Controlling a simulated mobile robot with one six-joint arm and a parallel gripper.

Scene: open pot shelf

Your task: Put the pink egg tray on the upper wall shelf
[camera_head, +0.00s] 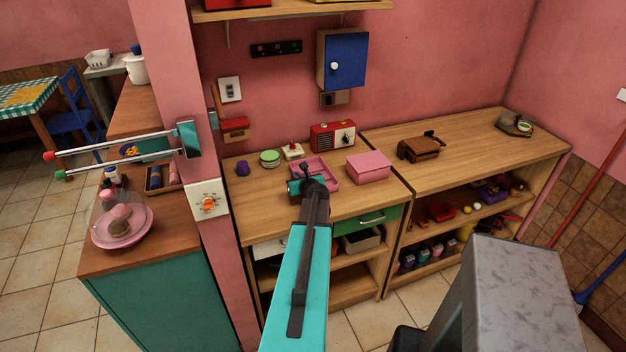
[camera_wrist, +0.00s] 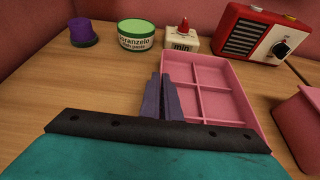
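The pink egg tray (camera_head: 325,172), shallow and divided into compartments, lies on the wooden counter. It also shows in the wrist view (camera_wrist: 225,77), right of and beyond my fingers. My gripper (camera_head: 306,178) points down at the tray's left side. In the wrist view my gripper (camera_wrist: 160,76) has its dark fingers close together, in line with the tray's left wall, and looks shut on it. The fingers hide the wall's near part. The upper wall shelf (camera_head: 290,10) is a wooden board at the top of the head view; only its front part shows.
A purple cup (camera_head: 243,168), a green-lidded tin (camera_head: 269,158), a small white box (camera_head: 292,151) and a red radio (camera_head: 333,136) stand behind the tray. A pink box (camera_head: 368,166) is close on its right. A blue wall cabinet (camera_head: 342,59) hangs below the shelf. A pink pillar (camera_head: 200,120) rises at left.

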